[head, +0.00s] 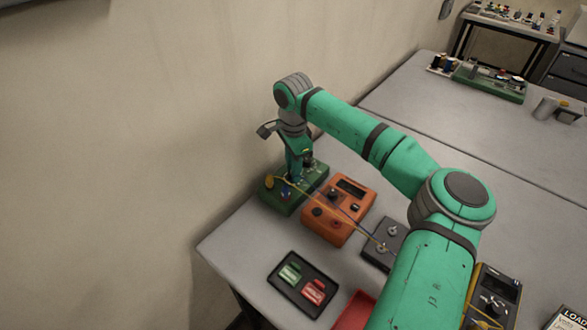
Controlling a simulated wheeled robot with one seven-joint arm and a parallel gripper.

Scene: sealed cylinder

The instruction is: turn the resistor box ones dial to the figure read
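A green box (282,205) stands at the far left of the table, near the wall, with small fittings on top. I take it to be the resistor box, but its dials and figures are too small to read. My gripper (289,181) points down over this box, at or just above its top. The fingertips are small and partly hidden, so I cannot tell whether they touch a dial or are open. An orange instrument (322,228) with a dark display window (351,187) and knobs stands just right of it. No figure is readable on the display.
Thin leads run from the green box across the orange instrument to a dark grey box (374,257). A black tray (277,283) holds green and red pieces. A red tray (352,313) and a yellow-edged meter (497,287) lie near my arm. The wall is close on the left.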

